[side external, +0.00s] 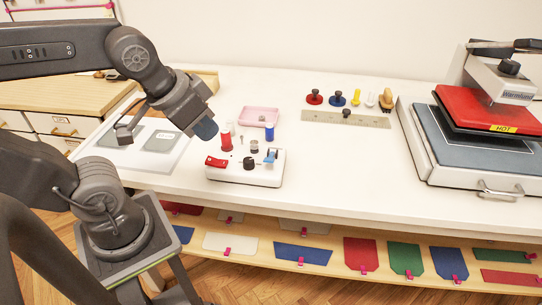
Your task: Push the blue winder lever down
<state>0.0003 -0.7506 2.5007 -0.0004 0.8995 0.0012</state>
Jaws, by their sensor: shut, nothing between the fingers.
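The winder is a white box (243,177) near the front edge of the white table, left of centre. Its blue lever (271,155) is on the right end of the top and appears raised. A red lever (216,162) is on the left end, and a black knob (249,163) sits between them. My gripper (124,133) is up and left of the winder, clear of both levers. It is shut and empty.
Behind the winder stand a red spool (226,142), a blue spool (269,132) and a pink tray (258,116). A ruler (360,121) lies behind to the right. A heat press (470,150) fills the right end. Table between winder and press is clear.

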